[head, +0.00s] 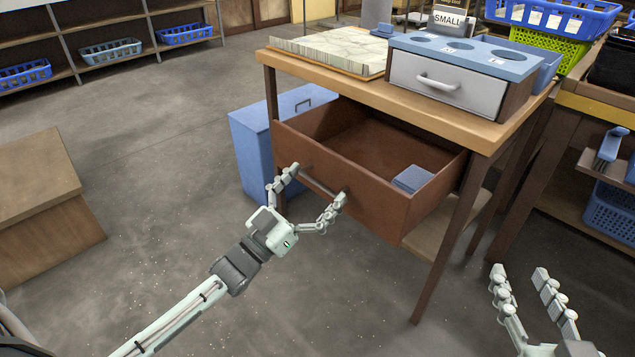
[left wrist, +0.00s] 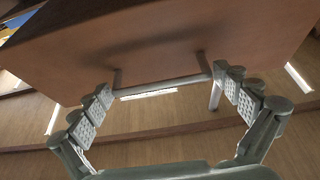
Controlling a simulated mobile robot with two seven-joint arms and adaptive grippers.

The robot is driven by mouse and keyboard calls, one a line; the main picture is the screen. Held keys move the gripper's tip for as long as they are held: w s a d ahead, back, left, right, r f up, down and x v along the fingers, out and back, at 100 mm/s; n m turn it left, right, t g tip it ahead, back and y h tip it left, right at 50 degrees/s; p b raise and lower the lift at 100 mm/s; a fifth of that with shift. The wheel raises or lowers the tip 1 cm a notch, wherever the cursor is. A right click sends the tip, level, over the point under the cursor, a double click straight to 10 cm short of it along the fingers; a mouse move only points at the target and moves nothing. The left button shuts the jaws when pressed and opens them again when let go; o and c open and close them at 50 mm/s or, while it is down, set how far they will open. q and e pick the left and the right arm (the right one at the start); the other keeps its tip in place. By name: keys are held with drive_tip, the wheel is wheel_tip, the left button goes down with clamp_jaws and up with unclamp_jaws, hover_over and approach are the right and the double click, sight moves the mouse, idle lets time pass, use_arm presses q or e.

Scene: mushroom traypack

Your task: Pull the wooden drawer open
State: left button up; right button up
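The wooden drawer (head: 350,187) stands pulled well out below the table top in the head view, its inside showing. A bar handle (head: 318,182) is on its front. My left gripper (head: 317,185) is at the handle with its fingers spread wide, one near each end of the bar. In the left wrist view the handle bar (left wrist: 160,87) lies between the open fingertips (left wrist: 163,84) below the drawer front (left wrist: 150,50). I cannot tell whether a finger touches it. My right gripper (head: 522,275) is open and empty at the lower right, apart from the table.
A blue-grey block (head: 412,178) lies in the drawer. The table (head: 480,133) carries a box with a small grey drawer (head: 445,82) and a pale slab (head: 340,47). A blue bin (head: 250,150) stands behind the drawer's left side. The floor before the drawer is clear.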

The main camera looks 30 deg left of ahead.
use_arm(q)
drive_tip(key=shift+s+f, duration=0.1)
drive_tip(key=v, duration=1.1)
drive_tip(key=shift+s+a, duration=0.15)
drive_tip(key=shift+s, duration=0.25)
drive_tip(key=shift+f, duration=0.1)
